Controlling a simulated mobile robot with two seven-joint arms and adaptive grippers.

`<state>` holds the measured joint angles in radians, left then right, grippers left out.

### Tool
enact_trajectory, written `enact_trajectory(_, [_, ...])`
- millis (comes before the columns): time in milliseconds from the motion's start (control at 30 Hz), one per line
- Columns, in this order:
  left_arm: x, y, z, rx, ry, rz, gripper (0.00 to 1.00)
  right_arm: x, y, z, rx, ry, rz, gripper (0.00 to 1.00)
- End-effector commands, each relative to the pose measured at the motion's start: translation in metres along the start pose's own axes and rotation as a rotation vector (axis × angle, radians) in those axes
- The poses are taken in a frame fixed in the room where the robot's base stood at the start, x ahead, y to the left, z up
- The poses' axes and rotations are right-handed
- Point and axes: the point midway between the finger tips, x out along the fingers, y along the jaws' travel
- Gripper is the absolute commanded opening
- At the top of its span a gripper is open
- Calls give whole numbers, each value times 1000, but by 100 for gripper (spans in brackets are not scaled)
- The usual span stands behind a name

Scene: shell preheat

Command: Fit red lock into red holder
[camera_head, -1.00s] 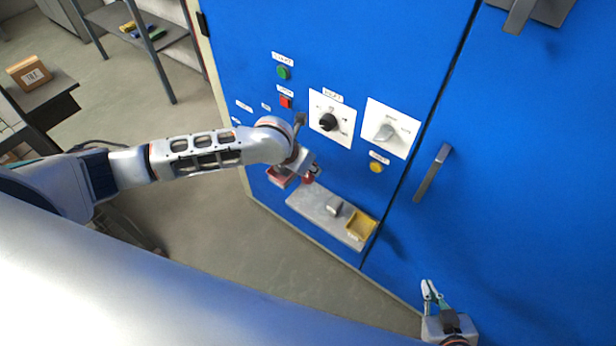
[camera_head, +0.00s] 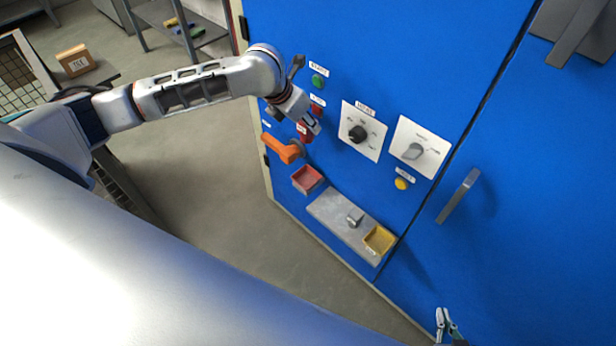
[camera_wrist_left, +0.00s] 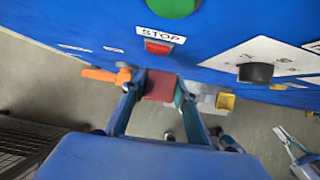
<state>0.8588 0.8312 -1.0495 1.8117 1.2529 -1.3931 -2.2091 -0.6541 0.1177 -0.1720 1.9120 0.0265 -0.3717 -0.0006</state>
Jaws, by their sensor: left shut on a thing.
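The red lock (camera_wrist_left: 160,85) is between the two fingers of my left gripper (camera_wrist_left: 155,92) in the left wrist view, and the fingers are shut on it. In the head view the lock (camera_head: 304,133) shows as a small red piece at the fingertips of my left gripper (camera_head: 309,128), in front of the blue cabinet. The red holder (camera_head: 307,180), an open box, is on the cabinet front below the gripper, apart from the lock. My right gripper (camera_head: 446,322) is at the bottom edge, partly cut off. Its fingers stand apart.
An orange handle (camera_head: 282,149) sticks out just left of the left gripper. A red stop button (camera_wrist_left: 157,46) is close above it. A grey shelf (camera_head: 328,213) holds a small metal piece (camera_head: 355,218) and a yellow box (camera_head: 380,240). Free floor lies to the left.

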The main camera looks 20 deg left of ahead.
Motion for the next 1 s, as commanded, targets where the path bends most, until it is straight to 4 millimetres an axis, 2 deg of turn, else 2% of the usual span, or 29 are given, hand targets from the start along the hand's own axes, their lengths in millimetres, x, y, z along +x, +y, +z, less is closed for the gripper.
enact_trajectory(167, [26,3,-17,-3,5,-3,6,0,0,0,0,1,-1,0])
enact_trajectory(600, [115,3,-67,-3,3,-1,6,0,-1,0,-6,2,-5,0])
enact_trajectory(867, [136,3,-78,-1,1,0,6,0,-1,0,-7,2,-5,0])
enact_trajectory(1000, [153,2,-89,-2,3,-2,6,-1,-1,-1,-7,3,-5,0])
